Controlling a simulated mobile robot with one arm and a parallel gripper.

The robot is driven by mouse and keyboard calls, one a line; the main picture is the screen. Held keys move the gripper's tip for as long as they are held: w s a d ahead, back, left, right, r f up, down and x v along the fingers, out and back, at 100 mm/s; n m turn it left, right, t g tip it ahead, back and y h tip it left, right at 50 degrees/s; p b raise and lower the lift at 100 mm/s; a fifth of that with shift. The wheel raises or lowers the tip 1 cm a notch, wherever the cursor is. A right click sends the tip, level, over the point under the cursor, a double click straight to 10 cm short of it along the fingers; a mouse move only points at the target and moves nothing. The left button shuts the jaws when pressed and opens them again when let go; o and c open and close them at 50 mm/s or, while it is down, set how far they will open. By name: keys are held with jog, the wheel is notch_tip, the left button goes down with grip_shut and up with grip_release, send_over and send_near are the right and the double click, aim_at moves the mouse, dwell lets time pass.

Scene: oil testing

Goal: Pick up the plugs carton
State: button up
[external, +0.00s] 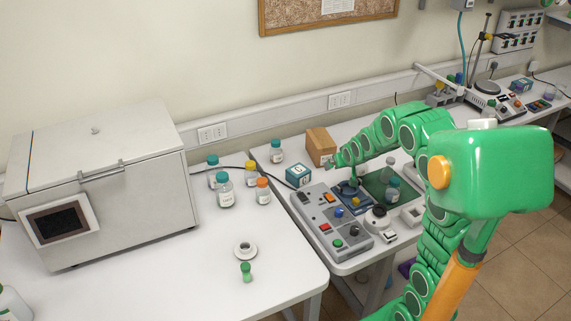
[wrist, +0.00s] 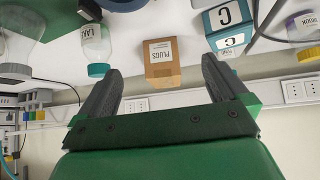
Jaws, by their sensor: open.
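The plugs carton (external: 320,146) is a brown box with a white label, standing at the back of the right-hand table near the wall. In the wrist view, which is upside down, the plugs carton (wrist: 163,72) shows between the two dark fingers, its PLUGS label readable. My gripper (external: 335,162) is in front of the carton in the external view, partly covering its lower right side. The fingers are open and empty. The carton appears beyond the fingertips; I cannot tell the exact distance.
A blue box marked C (external: 298,176) stands left of the carton. A bottle with a teal cap (external: 276,151) is behind it. A control panel (external: 330,222) and more bottles are nearby. In the wrist view, a small bottle with a teal cap (wrist: 97,48) is beside the carton.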

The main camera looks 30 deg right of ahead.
aim_at(322, 139)
jog(key=w+d+t, duration=0.1)
jog(key=w, duration=0.4)
jog(key=w+d+f+t, duration=0.1)
jog(key=w+t, duration=0.1)
jog(key=w, duration=0.2)
jog(key=w+d+t, duration=0.2)
jog(key=w, duration=0.3)
jog(key=shift+w+f+h, duration=0.35)
jog(key=shift+f+h, duration=0.05)
jog(key=shift+r+x, duration=0.2)
jog(key=shift+x, duration=3.65)
jog(key=shift+w, duration=0.1)
jog(key=shift+c, duration=0.3)
jog(key=c, duration=1.1)
jog(key=shift+r, duration=0.1)
